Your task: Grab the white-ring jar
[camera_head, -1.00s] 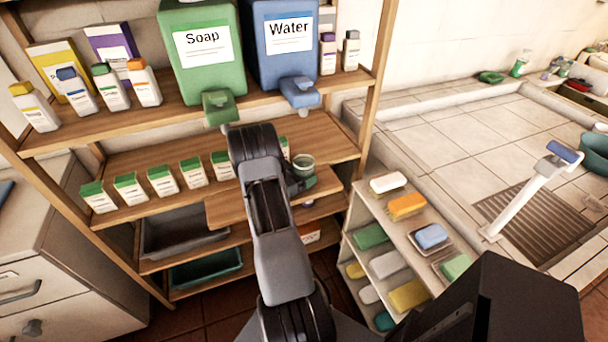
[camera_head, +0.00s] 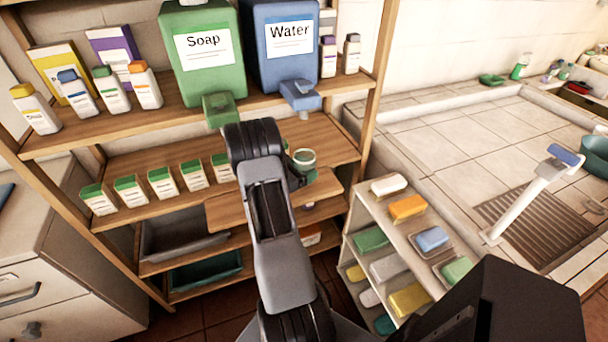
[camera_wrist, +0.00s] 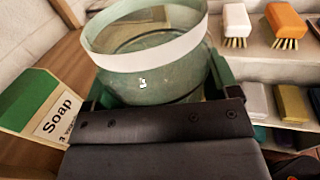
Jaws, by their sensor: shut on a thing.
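The white-ring jar (camera_wrist: 150,75) is a greenish see-through jar with a white band around its rim. It stands upright and looks empty in the wrist view. It also shows small in the head view (camera_head: 304,158), at the middle shelf by the pull-out board. My gripper (camera_wrist: 155,95) is shut on the jar, with a green finger on each side of it. In the head view my arm hides most of the gripper and part of the jar. I cannot tell whether the jar's base touches the board.
The green soap dispenser (camera_head: 203,70) and blue water dispenser (camera_head: 285,50) stand above, their spouts overhanging the middle shelf. Several green-topped soap boxes (camera_head: 162,183) line that shelf to the left. A small rack (camera_head: 385,235) with brushes and sponges stands right. The pull-out board (camera_head: 235,212) lies below.

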